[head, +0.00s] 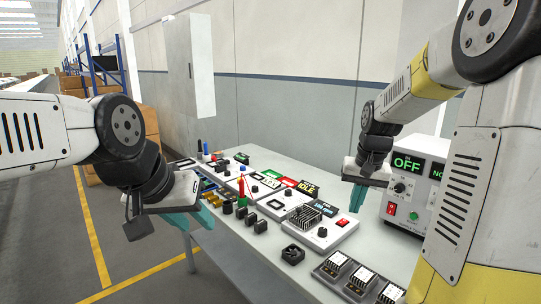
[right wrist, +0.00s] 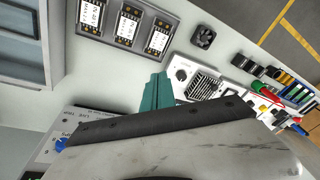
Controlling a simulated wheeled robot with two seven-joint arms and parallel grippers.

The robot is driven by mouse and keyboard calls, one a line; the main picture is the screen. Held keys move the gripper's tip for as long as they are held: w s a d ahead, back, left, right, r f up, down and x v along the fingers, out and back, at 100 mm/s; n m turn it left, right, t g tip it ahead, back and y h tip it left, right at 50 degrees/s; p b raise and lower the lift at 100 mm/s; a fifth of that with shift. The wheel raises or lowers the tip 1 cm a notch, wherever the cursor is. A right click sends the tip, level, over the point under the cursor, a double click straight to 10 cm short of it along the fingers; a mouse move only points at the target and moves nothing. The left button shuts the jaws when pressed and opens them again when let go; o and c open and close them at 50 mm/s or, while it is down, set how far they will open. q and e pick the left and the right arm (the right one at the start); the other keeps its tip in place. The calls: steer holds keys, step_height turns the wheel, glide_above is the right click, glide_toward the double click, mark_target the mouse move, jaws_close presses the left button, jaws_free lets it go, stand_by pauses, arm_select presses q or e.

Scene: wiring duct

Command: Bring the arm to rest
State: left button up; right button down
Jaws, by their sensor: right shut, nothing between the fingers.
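My right arm comes in from the right in the head view. Its gripper (head: 356,198) points down above the right part of the table (head: 300,267), with its teal fingers together and nothing between them. In the right wrist view the same shut fingers (right wrist: 156,92) show beside a board with a dark grille (right wrist: 203,84). My left gripper (head: 203,216) hangs at the table's left edge. Its teal fingers are partly hidden by its own wrist, so its opening is unclear. I see nothing held in it.
A box with a green OFF display (head: 408,163) stands right of my right gripper. A tray of modules (head: 357,280) lies at the front right, with a small black fan (head: 292,254) nearby. Several boards and coloured parts fill the table's middle and back. A grey cabinet (head: 190,65) hangs on the wall.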

steer(key=s+a+r+n+t, duration=0.1)
steer(key=s+a+r, duration=0.3)
steer(key=s, duration=0.5)
steer(key=s+a+r+n+t+y, duration=0.1)
steer(key=s+a+r+n+t, duration=0.1)
steer(key=s, duration=0.7)
step_height(320, 180, up, 2)
steer(key=shift+s+a+r+t, duration=0.1)
steer(key=shift+s+a+t, duration=0.4)
steer(key=shift+a, duration=0.7)
steer(key=shift+w, duration=0.15)
